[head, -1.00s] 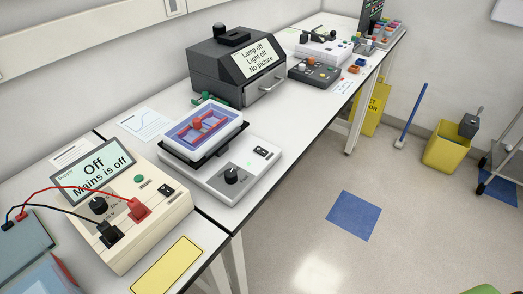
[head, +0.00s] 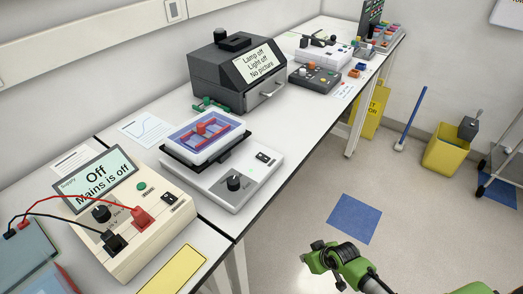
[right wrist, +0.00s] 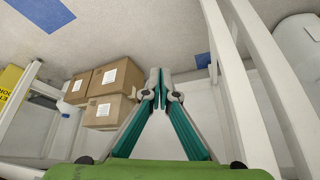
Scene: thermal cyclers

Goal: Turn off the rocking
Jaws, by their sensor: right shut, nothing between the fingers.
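The rocker (head: 236,182) is a white unit on the bench with a black knob (head: 234,183) and a small black switch (head: 263,156) on its front panel. Its platform carries a tray (head: 205,137) with blue liquid and a red frame, and the platform looks tilted. My right gripper (head: 316,257) is in the head view at the lower right, over the floor and apart from the bench. In the right wrist view its fingers (right wrist: 160,84) are shut together with nothing between them. My left gripper is not in view.
A power supply (head: 128,245) reading "Off, Mains is off" stands left of the rocker, with red and black leads. A dark imaging box (head: 235,75) stands behind it.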

